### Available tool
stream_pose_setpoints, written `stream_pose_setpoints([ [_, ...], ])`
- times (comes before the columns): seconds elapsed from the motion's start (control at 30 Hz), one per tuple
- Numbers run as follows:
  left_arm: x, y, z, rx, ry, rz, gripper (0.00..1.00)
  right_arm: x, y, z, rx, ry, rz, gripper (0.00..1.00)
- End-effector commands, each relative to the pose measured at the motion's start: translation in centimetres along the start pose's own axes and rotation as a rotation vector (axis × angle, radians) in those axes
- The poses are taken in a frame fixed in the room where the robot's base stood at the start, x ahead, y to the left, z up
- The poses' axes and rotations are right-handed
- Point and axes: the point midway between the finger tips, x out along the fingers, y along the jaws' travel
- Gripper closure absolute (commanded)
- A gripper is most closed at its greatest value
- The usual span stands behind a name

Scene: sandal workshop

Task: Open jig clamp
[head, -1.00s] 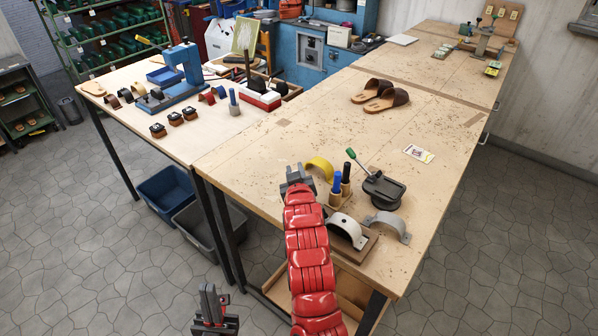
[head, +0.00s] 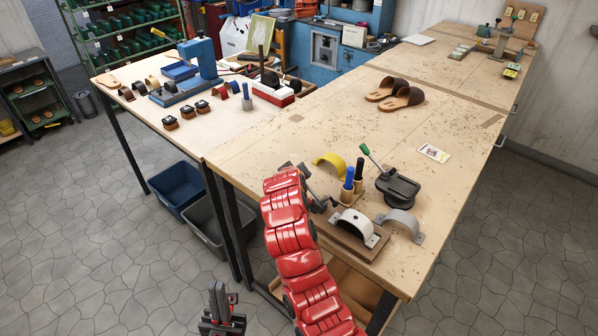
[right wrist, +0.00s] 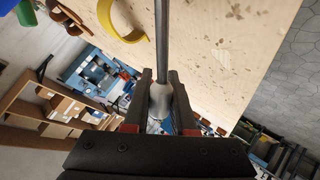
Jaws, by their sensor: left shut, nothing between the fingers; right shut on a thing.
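The jig (head: 345,240) is a wooden block with a white arch (head: 355,222) on it, at the near edge of the bench. My right gripper (head: 316,196), at the end of the red arm, is at the jig's left end, partly hidden by the arm. In the right wrist view the right gripper (right wrist: 160,98) is shut on the flared end of a grey metal rod (right wrist: 161,40), which looks like the clamp lever. The clamp's base is hidden in that view. My left gripper (head: 217,292) is shut and empty, low in front of the bench.
A grey arch (head: 405,222), a green-handled dark tool (head: 398,188), blue and black handles in a holder (head: 348,194) and a yellow arch (head: 330,160) crowd around the jig. Sandals (head: 400,98) lie farther back. The mid-bench is mostly clear.

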Motion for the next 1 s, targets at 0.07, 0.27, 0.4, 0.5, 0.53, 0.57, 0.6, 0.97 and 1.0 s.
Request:
stream_pose_setpoints([
  [0.07,0.0,0.0,0.0,0.000,0.000,0.000,1.00,0.0,-0.1,0.1,-0.003,-0.004,-0.002,1.00],
  [0.27,0.0,0.0,0.0,0.000,0.000,0.000,1.00,0.1,-0.1,0.1,-0.003,-0.004,-0.002,1.00],
  [0.4,0.0,0.0,0.0,0.000,0.000,0.000,1.00,0.1,-0.1,0.1,-0.003,-0.004,-0.003,0.62],
  [0.5,0.0,0.0,0.0,0.000,0.000,0.000,1.00,0.1,-0.1,0.1,-0.002,-0.003,-0.002,0.45],
  [0.53,0.0,0.0,0.0,0.000,0.000,0.000,1.00,0.0,-0.1,0.1,-0.002,-0.003,-0.002,0.45],
  [0.57,0.0,0.0,0.0,0.000,0.000,0.000,1.00,0.0,-0.1,0.1,-0.002,-0.003,-0.002,0.45],
  [0.6,0.0,0.0,0.0,0.000,0.000,0.000,1.00,0.0,-0.1,0.1,-0.002,-0.003,-0.002,0.45],
  [0.97,-0.5,0.0,0.1,0.000,0.000,0.000,1.00,-1.0,-0.1,0.1,-0.001,-0.001,0.000,0.45],
  [1.0,-0.6,0.0,0.1,0.000,0.000,0.000,1.00,-1.6,-0.1,0.0,0.000,0.003,0.002,0.45],
])
